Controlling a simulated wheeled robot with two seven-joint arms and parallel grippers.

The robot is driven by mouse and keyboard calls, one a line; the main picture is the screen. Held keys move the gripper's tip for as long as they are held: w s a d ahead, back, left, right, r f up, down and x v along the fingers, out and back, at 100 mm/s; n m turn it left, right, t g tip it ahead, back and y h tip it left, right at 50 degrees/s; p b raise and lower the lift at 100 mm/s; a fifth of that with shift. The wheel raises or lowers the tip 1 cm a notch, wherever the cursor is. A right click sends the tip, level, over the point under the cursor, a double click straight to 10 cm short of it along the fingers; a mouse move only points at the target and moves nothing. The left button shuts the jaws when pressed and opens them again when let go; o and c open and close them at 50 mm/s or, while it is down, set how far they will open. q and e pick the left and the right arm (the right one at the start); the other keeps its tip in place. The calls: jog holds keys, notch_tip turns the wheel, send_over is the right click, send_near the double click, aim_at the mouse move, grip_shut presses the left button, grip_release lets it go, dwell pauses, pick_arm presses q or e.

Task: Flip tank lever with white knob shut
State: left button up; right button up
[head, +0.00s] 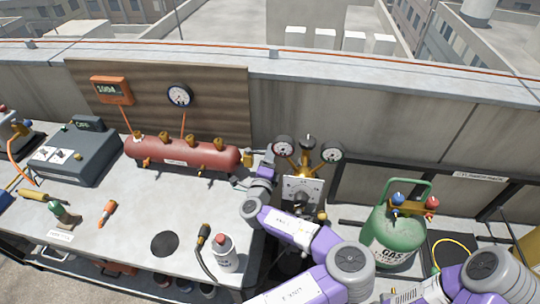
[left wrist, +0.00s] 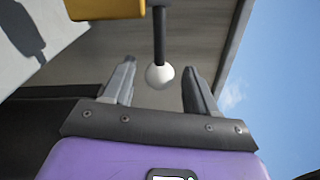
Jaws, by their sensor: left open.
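The red horizontal tank (head: 185,153) lies along the back of the bench in the head view. A brass valve (head: 248,159) sits at its right end, beside my left gripper (head: 244,173). In the left wrist view a dark lever stem (left wrist: 159,35) runs from the yellow valve body (left wrist: 105,9) to a round white knob (left wrist: 159,77). My left gripper (left wrist: 160,68) is open, with the knob between its finger tips and no clear contact on either side. The knob cannot be made out in the head view. My right gripper is out of view.
A gauge manifold (head: 303,188) stands right of the tank, close to my left arm. A white bottle (head: 225,253) and a black-handled torch (head: 204,235) stand at the bench front. A green gas cylinder (head: 393,240) is at right. The bench middle is largely clear.

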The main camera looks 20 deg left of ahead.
pick_arm(q)
jog(key=shift+x, duration=0.75)
grip_shut()
